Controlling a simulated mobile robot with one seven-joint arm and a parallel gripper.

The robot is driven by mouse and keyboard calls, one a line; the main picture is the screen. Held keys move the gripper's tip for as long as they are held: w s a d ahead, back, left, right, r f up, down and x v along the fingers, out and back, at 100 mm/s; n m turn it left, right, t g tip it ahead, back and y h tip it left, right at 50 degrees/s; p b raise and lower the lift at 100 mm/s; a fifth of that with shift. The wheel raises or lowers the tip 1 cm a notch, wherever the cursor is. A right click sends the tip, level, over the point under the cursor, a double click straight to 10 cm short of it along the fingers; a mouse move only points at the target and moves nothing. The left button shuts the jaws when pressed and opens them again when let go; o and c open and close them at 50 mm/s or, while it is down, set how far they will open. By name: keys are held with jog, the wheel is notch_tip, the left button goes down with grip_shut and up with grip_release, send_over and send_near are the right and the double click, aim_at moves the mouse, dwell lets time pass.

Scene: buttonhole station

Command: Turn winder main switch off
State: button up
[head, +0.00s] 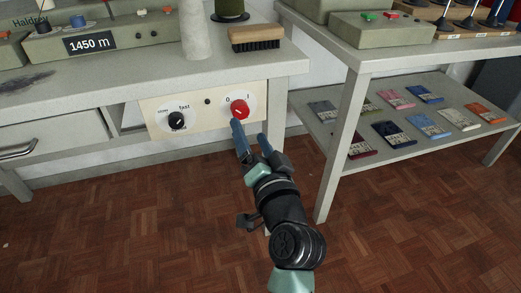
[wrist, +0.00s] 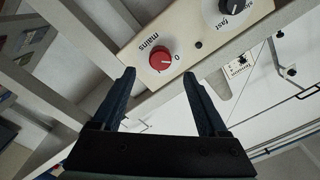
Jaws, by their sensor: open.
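The winder main switch is a red rotary knob (head: 239,109) on a cream panel (head: 205,122) under the table's front edge. It also shows in the wrist view as a red knob (wrist: 162,60) beside the labels "mains" and "0". The knob's exact pointing is too small to tell. My gripper (head: 249,131) is open and empty, just in front of and below the knob. In the wrist view, the fingertips (wrist: 158,73) stand apart, with the knob between and beyond them. I cannot tell whether a finger touches it.
A black speed knob (head: 177,120) marked "fast" sits left on the same panel. Above, a brush (head: 255,39) and a pale cone (head: 196,30) stand on the table. The right bench leg (head: 340,150) and a shelf of coloured packets are close by. The floor is clear.

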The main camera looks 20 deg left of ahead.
jog(key=v, duration=0.6)
jog(key=shift+s+d+p, duration=0.15)
jog(key=shift+s+p, duration=0.1)
jog(key=shift+p, duration=0.2)
jog(key=d+r+n+t+h+p, duration=0.2)
jog(key=d+r+t, duration=0.1)
jog(key=r, duration=1.1)
jog(key=d+r+n+t+h+p, duration=0.1)
jog(key=d+r+t+h+p, duration=0.2)
jog(key=r, duration=1.2)
jog(key=s+d+r+t+h+p, duration=0.2)
jog(key=s+r, duration=0.2)
jog(key=r, duration=0.3)
jog(key=s+d+r+m+t+h+p, duration=0.1)
jog(key=s+r+t, duration=0.15)
jog(key=r, duration=0.45)
jog(key=s+d+r+t+h+p, duration=0.2)
jog(key=s+r, duration=0.2)
jog(key=r, duration=0.2)
notch_tip(320, 180, up, 35)
jog(key=p, duration=3.5)
jog(key=shift+r, duration=0.25)
